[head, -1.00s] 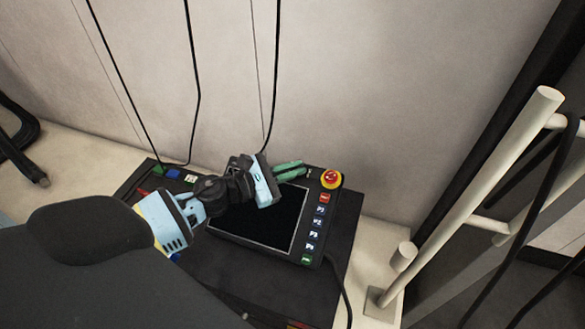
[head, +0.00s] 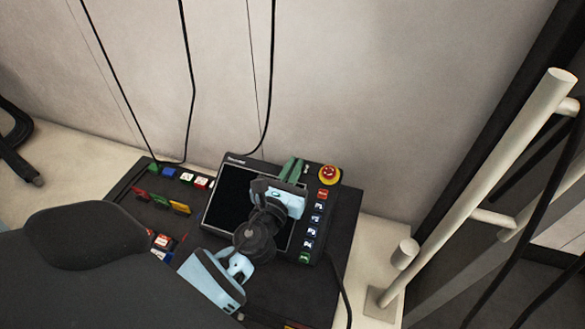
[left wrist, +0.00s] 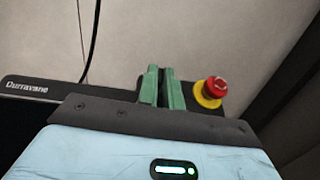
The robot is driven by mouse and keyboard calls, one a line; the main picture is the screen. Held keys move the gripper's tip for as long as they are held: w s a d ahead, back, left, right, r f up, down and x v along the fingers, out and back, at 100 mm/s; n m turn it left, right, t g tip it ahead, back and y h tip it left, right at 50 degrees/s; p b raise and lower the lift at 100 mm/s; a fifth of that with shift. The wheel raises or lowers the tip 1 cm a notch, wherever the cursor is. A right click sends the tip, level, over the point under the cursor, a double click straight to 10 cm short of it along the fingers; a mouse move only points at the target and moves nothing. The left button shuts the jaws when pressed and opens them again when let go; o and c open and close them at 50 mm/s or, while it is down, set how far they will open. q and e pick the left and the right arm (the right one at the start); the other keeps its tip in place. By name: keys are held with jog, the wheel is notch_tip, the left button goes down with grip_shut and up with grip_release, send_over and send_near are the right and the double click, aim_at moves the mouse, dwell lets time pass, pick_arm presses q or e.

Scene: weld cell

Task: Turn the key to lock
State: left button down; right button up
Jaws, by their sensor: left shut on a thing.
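My left gripper (head: 294,168) reaches over the pendant's screen to its top edge, left of the emergency stop. It also shows in the left wrist view (left wrist: 163,84), with its two green fingers close together and a thin dark gap between them. It is shut on the key, which the fingers hide almost wholly, so I cannot tell its angle. The pendant (head: 240,159) has a black screen and a column of buttons at the right. My right gripper is not in view.
The red emergency stop (head: 329,174) on its yellow base stands close to the right of the fingers; it also shows in the left wrist view (left wrist: 215,88). Coloured buttons lie at the left of the console. A pale post and rail (head: 480,180) stand at the right.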

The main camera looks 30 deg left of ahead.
pick_arm(q)
jog(key=shift+n+y, duration=0.5)
jog(key=shift+y, duration=0.1)
jog(key=c, duration=1.6)
grip_release()
jog(key=shift+o, duration=0.2)
jog(key=v, duration=0.7)
jog(key=shift+s+d+b, duration=0.1)
jog(key=shift+s+b, duration=0.2)
jog(key=shift+s, duration=0.1)
